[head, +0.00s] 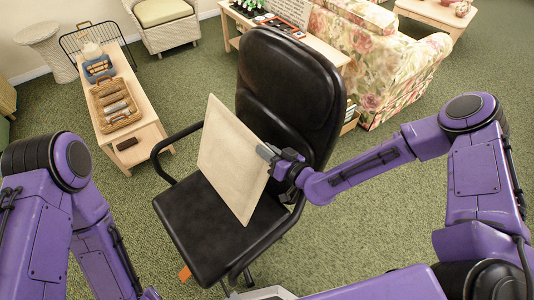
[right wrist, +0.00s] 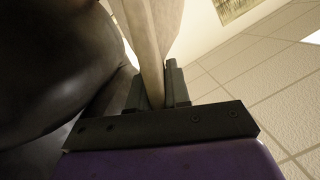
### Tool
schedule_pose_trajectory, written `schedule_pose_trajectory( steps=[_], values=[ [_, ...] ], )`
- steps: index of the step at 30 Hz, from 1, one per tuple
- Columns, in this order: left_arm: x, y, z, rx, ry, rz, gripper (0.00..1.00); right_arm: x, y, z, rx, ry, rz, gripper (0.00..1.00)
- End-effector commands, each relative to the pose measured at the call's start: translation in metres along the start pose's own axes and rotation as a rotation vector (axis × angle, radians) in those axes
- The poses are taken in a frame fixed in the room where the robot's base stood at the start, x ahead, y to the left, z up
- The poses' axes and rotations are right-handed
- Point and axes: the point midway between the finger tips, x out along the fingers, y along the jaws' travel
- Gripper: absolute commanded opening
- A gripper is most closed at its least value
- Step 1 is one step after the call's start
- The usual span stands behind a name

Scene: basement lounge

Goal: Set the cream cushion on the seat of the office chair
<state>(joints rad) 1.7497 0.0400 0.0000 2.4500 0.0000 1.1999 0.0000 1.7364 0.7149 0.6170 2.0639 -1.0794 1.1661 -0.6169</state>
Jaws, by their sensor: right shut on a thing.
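The cream cushion (head: 229,160) is a flat square slab. It stands steeply tilted over the seat of the black office chair (head: 290,85). My right gripper (head: 268,155) is shut on the cushion's right edge, and the right wrist view shows the cushion (right wrist: 152,40) between its two fingers (right wrist: 160,92). The cushion's lower corner is at or just above the seat (head: 205,230); I cannot tell whether it touches. The chair's dark backrest (right wrist: 50,60) fills the left of the wrist view. My left arm is at the lower left of the head view, with its gripper out of sight.
The chair's left armrest (head: 178,150) rises beside the seat. A low wooden table (head: 130,128) with baskets stands at the left. A floral sofa (head: 375,60) and a wooden table (head: 232,38) stand behind. Green carpet (head: 375,220) is open at the right.

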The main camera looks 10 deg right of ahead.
Motion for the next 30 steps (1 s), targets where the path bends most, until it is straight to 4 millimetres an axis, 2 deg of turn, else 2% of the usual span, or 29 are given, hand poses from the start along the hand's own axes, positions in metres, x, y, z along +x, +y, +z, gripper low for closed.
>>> schedule_pose_trajectory(
  steps=[5, 16, 26, 27, 29, 30],
  values=[
    [0.012, 0.001, 0.005, 0.0, 0.0, 0.0, 0.61, 0.003, 0.007, 0.015, 0.001, 0.001, 0.0, 0.0],
    [0.051, 0.005, 0.021, 0.0, 0.0, 0.0, 0.61, 0.011, 0.028, 0.065, 0.0, 0.001, 0.0, 0.0],
    [0.053, 0.005, 0.022, 0.0, 0.0, 0.0, 0.61, 0.012, 0.03, 0.067, -0.001, 0.002, -0.001, 0.0],
    [0.053, 0.005, 0.022, 0.0, 0.0, 0.0, 0.61, 0.012, 0.03, 0.067, -0.001, 0.002, 0.0, 0.23],
    [0.053, 0.005, 0.022, 0.0, 0.0, 0.0, 0.61, 0.012, 0.03, 0.067, -0.001, 0.002, 0.0, 0.43],
    [0.053, 0.005, 0.022, 0.0, 0.0, 0.0, 0.61, 0.012, 0.03, 0.067, -0.001, 0.001, 0.0, 0.47]
  ],
)
